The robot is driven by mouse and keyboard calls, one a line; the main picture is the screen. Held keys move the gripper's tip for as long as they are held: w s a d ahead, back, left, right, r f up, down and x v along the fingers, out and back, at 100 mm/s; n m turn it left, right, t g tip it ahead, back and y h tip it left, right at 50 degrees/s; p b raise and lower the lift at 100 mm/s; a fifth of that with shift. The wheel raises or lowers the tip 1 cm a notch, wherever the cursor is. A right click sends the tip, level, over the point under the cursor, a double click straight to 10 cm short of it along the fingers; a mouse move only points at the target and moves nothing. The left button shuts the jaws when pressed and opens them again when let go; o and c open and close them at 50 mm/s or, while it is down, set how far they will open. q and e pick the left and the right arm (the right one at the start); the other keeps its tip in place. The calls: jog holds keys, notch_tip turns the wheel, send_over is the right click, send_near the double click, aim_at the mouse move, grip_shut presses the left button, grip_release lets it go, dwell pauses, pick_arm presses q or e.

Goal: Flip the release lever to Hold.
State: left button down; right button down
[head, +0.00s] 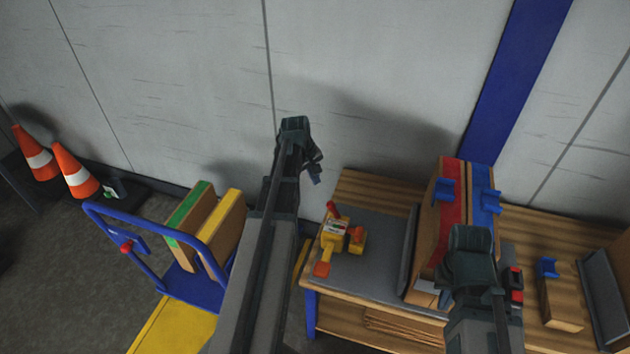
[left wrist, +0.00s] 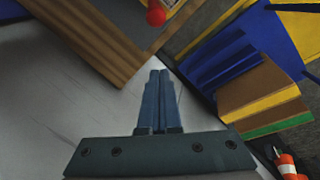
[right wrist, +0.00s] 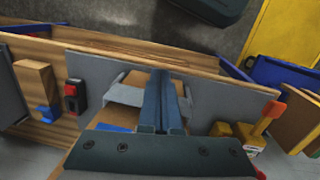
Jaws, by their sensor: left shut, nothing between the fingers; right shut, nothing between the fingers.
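A yellow device (head: 335,240) stands on the grey mat of the wooden bench. A lever with a red knob (head: 332,208) rises at its back, and the knob also shows in the left wrist view (left wrist: 156,14). The device's small label is too small to read, so I cannot tell the lever's setting. My left gripper (head: 316,176) is shut and empty, above and behind the device, apart from the knob; its fingers show together in the left wrist view (left wrist: 159,72). My right gripper (right wrist: 162,72) is shut and empty above the bench, right of the device.
A wooden block with a blue clip (head: 562,308) sits further right. A blue-handled trolley (head: 98,212) with upright boards is left of the bench. Traffic cones (head: 75,178) stand far left.

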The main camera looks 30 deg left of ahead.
aim_at(334, 210)
pick_arm(q)
jog(key=a+b+x, duration=0.1)
jog(key=b+x, duration=0.7)
jog(key=x, duration=0.1)
jog(key=d, duration=0.1)
jog(key=s+d+r+p, duration=0.2)
jog(key=d, duration=0.1)
jog(key=shift+s+r, duration=0.1)
jog(key=shift+s, duration=0.1)
jog(key=shift+d, duration=0.15)
jog(key=shift+d+r+y+p, duration=0.15)
jog(key=shift+y+p, duration=0.15)
jog(key=shift+p, duration=0.05)
